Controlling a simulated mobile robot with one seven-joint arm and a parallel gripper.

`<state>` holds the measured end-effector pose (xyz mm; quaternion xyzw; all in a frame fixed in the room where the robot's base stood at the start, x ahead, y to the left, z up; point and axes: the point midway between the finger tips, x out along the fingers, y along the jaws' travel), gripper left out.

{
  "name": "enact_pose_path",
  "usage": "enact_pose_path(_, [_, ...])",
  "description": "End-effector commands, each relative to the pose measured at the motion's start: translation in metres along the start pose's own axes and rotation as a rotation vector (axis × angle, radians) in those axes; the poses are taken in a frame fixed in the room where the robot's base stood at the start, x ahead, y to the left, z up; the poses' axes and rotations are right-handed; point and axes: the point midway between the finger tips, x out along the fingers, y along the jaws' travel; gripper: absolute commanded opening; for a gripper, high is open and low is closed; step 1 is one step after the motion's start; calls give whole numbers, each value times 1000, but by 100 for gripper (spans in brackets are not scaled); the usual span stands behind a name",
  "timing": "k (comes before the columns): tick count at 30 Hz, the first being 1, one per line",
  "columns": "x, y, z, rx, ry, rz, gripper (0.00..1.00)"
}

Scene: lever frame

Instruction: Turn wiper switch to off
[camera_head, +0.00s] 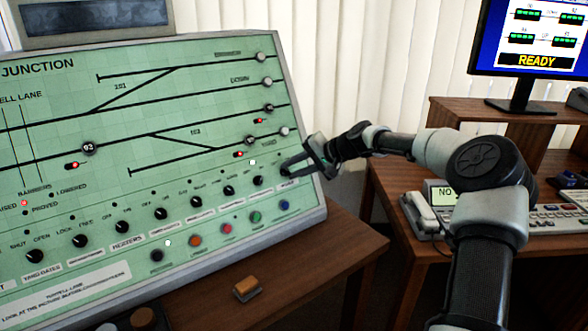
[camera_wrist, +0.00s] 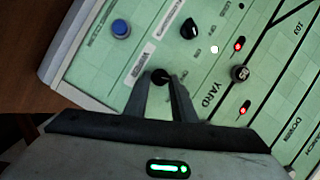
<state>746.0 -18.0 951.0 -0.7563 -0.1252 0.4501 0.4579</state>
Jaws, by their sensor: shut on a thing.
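The green control panel (camera_head: 210,105) carries a row of black rotary switches along its lower part. My gripper (camera_head: 291,168) is at the right end of that row, against the panel face. In the wrist view my gripper (camera_wrist: 162,80) has its fingers on both sides of a black knob (camera_wrist: 160,76), shut on it. This knob is mostly hidden by the fingers in the head view. The neighbouring black knob (camera_head: 258,181) is just left of my gripper and also shows in the wrist view (camera_wrist: 189,29).
A blue button (camera_head: 284,205) sits below my gripper, with green (camera_head: 256,217) and red (camera_head: 227,229) buttons to its left. The panel's grey right edge is close by. A desk with a telephone (camera_head: 423,218) and a monitor (camera_head: 535,40) stand at right.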

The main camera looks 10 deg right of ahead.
Motion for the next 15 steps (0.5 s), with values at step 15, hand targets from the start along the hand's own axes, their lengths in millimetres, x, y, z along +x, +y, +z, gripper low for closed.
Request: enact_pose_path(15, [0, -3, 0, -185, 2, 69, 1])
